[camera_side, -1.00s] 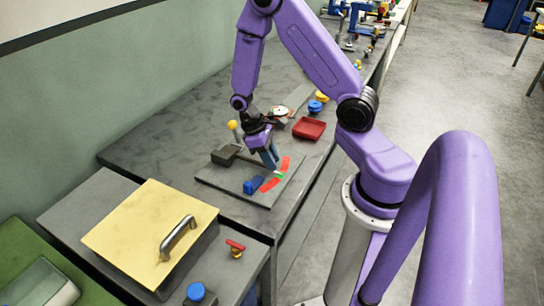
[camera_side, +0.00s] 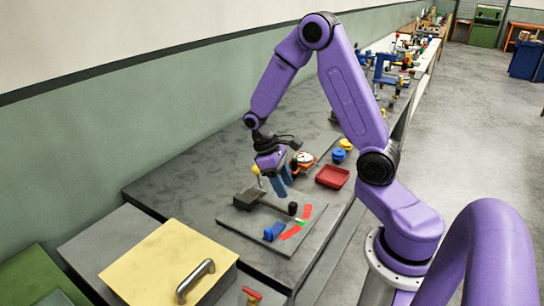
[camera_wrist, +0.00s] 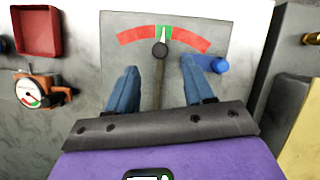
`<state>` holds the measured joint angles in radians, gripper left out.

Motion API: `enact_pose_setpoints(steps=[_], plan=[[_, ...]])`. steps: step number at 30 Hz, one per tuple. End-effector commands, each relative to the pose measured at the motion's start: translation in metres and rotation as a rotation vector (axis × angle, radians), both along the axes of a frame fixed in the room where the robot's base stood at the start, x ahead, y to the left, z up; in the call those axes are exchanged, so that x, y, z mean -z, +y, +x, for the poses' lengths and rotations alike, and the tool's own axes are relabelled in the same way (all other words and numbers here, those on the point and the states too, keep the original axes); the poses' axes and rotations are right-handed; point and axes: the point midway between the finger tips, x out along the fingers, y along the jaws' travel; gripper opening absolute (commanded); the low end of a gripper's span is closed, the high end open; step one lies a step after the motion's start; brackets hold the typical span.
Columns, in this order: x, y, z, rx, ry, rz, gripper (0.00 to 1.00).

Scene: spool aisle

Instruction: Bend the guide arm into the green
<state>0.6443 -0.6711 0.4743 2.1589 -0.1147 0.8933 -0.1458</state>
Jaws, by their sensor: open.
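The guide arm (camera_side: 272,204) is a thin dark bar with a black knob (camera_side: 292,208) at its end, running from a dark block (camera_side: 247,199) on a grey plate (camera_side: 262,237). In the wrist view the knob (camera_wrist: 160,49) lies just below the green part (camera_wrist: 164,33) of a red and green arc, slightly left of a white pointer mark. The green part also shows in the side view (camera_side: 301,222). My gripper (camera_side: 282,192) is above the plate; in the wrist view its blue fingers (camera_wrist: 159,67) are open, one each side of the bar, apart from it.
A blue piece (camera_side: 274,231) stands on the plate beside the arc. A red tray (camera_side: 332,177), a dial gauge (camera_side: 303,160) and blue and yellow knobs (camera_side: 339,155) are behind. A yellow lid with a handle (camera_side: 165,255) is in front.

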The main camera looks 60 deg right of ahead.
Motion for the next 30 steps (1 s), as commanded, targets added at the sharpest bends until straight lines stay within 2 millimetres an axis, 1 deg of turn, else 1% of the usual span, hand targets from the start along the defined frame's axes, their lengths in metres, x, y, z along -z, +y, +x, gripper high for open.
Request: enact_pose_setpoints(steps=[1, 6, 9, 12, 15, 18, 30], plan=[[-0.011, 0.001, 0.005, 0.001, -0.007, 0.001, 0.52], [-0.043, 0.005, 0.018, 0.000, -0.005, 0.000, 0.52], [-0.060, 0.007, 0.024, 0.000, -0.005, 0.000, 0.52], [-0.072, 0.008, 0.029, 0.000, -0.003, 0.000, 0.52], [-0.080, 0.009, 0.032, 0.000, -0.001, -0.001, 0.52], [-0.085, 0.009, 0.034, 0.000, 0.000, 0.000, 0.52], [-0.087, 0.011, 0.033, -0.008, -0.002, 0.000, 0.52]])
